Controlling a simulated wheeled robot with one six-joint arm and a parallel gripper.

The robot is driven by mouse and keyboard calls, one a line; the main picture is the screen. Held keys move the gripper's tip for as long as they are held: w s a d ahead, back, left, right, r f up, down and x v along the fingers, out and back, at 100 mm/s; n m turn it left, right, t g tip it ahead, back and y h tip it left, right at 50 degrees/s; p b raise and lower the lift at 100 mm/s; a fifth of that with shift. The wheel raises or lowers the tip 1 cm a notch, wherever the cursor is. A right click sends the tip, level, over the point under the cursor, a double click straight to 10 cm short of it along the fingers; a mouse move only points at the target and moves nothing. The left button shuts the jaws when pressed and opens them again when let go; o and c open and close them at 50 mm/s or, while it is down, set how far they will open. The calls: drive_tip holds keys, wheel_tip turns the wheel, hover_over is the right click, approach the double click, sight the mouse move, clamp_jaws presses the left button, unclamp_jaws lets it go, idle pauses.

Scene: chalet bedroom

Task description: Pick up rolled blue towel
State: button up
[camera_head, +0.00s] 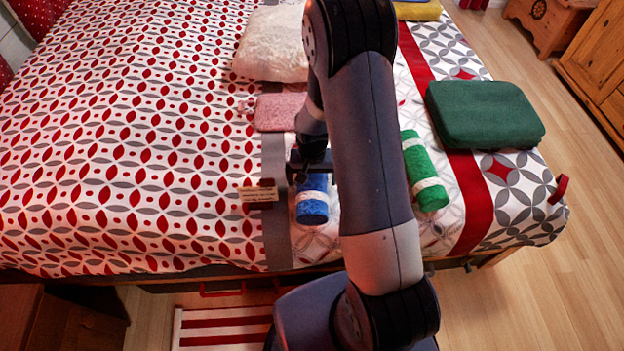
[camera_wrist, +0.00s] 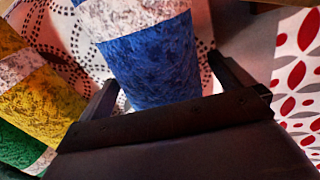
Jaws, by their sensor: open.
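The rolled blue towel (camera_head: 311,215) lies on the bed near its front edge, with a pale band around it. In the wrist view the blue towel (camera_wrist: 155,62) fills the upper middle, its pale band toward the top. My gripper (camera_head: 312,165) is over the far end of the towel in the head view. In the wrist view my gripper (camera_wrist: 160,75) is open, with one finger on each side of the towel. I cannot tell whether the fingers touch it. My arm hides part of the bed to the right.
A rolled green towel (camera_head: 425,172) lies right of my arm. A yellow rolled towel (camera_wrist: 50,100) shows left in the wrist view.

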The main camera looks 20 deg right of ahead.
drive_tip(key=shift+f, duration=0.1)
drive_tip(key=c, duration=1.1)
drive_tip(key=shift+c, duration=0.2)
